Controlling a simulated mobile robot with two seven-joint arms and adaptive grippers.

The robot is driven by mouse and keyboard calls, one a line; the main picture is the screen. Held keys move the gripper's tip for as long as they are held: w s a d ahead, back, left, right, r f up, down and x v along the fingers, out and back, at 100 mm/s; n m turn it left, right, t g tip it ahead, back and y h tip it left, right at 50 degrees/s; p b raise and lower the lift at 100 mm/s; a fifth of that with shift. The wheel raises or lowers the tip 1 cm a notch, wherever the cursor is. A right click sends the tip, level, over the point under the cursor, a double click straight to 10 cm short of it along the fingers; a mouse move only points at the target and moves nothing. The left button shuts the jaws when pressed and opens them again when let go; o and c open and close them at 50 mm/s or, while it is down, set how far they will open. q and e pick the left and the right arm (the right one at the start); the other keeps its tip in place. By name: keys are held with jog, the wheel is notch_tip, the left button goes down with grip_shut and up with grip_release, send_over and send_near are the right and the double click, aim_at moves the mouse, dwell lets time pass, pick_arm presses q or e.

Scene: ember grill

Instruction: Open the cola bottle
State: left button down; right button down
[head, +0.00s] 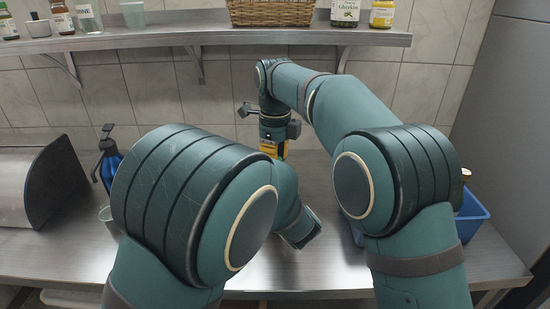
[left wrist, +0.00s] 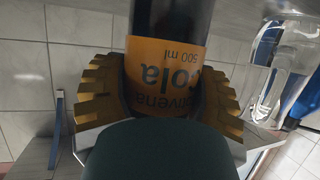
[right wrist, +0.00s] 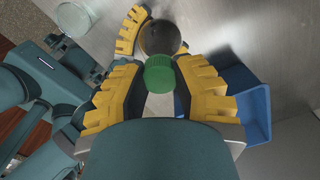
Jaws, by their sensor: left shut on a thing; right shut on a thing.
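In the left wrist view a dark cola bottle (left wrist: 168,60) with an orange label sits between the yellow fingers of my left gripper (left wrist: 165,85), shut around its body. In the right wrist view I look down on the bottle's dark round body (right wrist: 162,36) and its green cap (right wrist: 160,74). My right gripper (right wrist: 163,80) is shut on the cap from above. I cannot tell whether the cap is still joined to the neck. In the head view my right gripper (head: 271,148) points down over the counter; my left arm hides the bottle and left gripper.
A blue bin (head: 472,215) stands at the right of the steel counter (head: 70,240). A blue spray bottle (head: 108,160) and a curved metal thing (head: 40,185) are at the left. A shelf (head: 200,32) with jars and a basket (head: 270,12) runs above.

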jog(key=n, duration=0.7)
jog(key=shift+n, duration=0.3)
jog(key=n, duration=1)
jog(key=shift+n, duration=0.4)
jog(key=n, duration=0.3)
jog(key=shift+n, duration=0.4)
jog(key=n, duration=1)
jog(key=shift+n, duration=0.4)
jog(key=n, duration=1)
jog(key=shift+r+n, duration=0.1)
jog(key=shift+n, duration=0.3)
jog(key=n, duration=0.5)
jog(key=shift+n, duration=0.4)
